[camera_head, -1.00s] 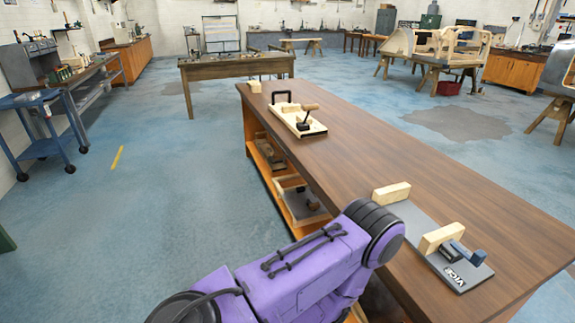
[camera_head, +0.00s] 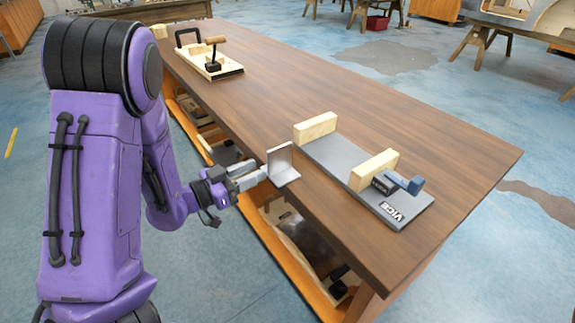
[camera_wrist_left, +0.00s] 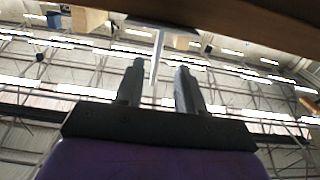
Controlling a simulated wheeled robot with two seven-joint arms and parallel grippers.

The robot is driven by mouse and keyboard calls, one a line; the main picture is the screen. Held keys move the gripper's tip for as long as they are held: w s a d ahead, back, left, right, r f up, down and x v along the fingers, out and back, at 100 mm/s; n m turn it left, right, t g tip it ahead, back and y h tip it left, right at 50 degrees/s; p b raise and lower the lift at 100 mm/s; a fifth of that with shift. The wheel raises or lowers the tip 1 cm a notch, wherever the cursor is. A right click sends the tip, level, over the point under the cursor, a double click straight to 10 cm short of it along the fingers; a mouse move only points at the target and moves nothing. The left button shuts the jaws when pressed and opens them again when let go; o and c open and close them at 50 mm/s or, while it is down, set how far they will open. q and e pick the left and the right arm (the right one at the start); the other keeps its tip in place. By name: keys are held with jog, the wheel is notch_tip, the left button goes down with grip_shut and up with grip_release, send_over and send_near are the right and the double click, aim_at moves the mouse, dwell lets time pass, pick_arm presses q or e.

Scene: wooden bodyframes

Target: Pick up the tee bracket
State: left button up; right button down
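The tee bracket (camera_head: 281,161) is a grey metal piece with a flat base and an upright plate. It stands at the near left edge of the wooden table in the head view. My left gripper (camera_head: 256,176) is level with it, just left of it at the table edge. In the left wrist view, the fingers of my left gripper (camera_wrist_left: 160,68) are apart. The thin plate of the bracket (camera_wrist_left: 158,50) reaches into the space between them, with visible gaps on both sides. My right gripper is not in view.
A grey vice (camera_head: 330,161) with wooden jaws and a blue handle lies right of the bracket on the table (camera_head: 400,105). A wooden fixture (camera_head: 208,64) with a clamp stands at the far left end. The table's middle is clear. A shelf (camera_head: 262,232) runs below.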

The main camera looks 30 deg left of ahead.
aim_at(268, 163)
pick_arm(q)
jog(key=x, duration=0.2)
jog(key=r+p+x, duration=0.1)
jog(key=x, duration=0.1)
jog(key=shift+d, duration=0.15)
jog(key=p+x, duration=0.1)
jog(key=x, duration=0.5)
jog(key=shift+d, duration=0.1)
grip_shut()
